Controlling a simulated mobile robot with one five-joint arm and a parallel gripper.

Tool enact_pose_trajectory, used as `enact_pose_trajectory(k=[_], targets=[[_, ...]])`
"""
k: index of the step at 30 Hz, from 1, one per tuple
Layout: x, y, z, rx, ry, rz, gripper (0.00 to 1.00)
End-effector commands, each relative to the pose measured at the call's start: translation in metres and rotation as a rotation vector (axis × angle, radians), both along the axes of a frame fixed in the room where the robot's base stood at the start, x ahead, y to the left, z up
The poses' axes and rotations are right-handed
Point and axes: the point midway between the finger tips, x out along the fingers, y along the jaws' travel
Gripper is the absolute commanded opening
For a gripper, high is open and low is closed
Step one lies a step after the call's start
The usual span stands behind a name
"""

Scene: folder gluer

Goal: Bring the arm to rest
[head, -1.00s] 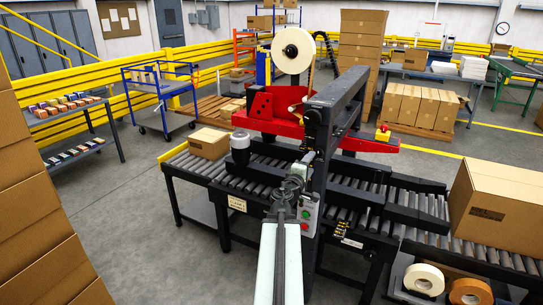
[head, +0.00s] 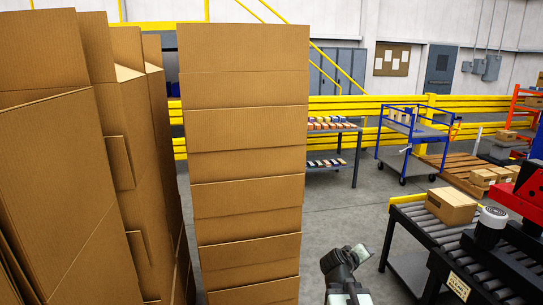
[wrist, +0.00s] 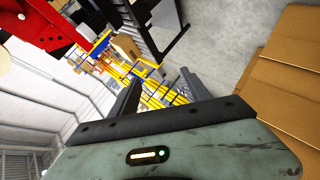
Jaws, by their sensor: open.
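My gripper (wrist: 160,80) shows in the wrist view with its two dark fingers spread apart. Nothing is between them; only the distant yellow rails and floor show through the gap. In the head view part of my arm shows low in the picture, right of the cardboard stack, above the grey floor. The fingers cannot be made out there. The arm appears apart from the stack and from the conveyor.
A tall cardboard stack (head: 247,130) stands near, with more upright cardboard (head: 60,190) to its left. A roller conveyor (head: 425,228) carrying a box (head: 451,206) is at the right. A blue cart (head: 408,150) stands behind. Grey floor (head: 340,215) lies open between.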

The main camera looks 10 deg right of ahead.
Motion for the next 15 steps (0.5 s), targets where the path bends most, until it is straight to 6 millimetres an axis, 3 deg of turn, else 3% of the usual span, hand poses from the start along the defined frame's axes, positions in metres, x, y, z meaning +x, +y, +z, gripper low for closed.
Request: enact_pose_trajectory(k=[1, 4, 6, 10, 12, 15], targets=[[0.001, 0.041, -0.018, 0.093, 0.033, 0.009, 0.55], [-0.015, 0.117, -0.059, 0.308, 0.139, -0.003, 0.55], [-0.036, 0.162, -0.083, 0.458, 0.237, -0.021, 0.55], [-0.086, 0.218, -0.112, 0.718, 0.441, -0.090, 0.55], [-0.106, 0.237, -0.117, 0.801, 0.525, -0.109, 0.55], [-0.123, 0.251, -0.118, 0.849, 0.599, -0.126, 0.55]])
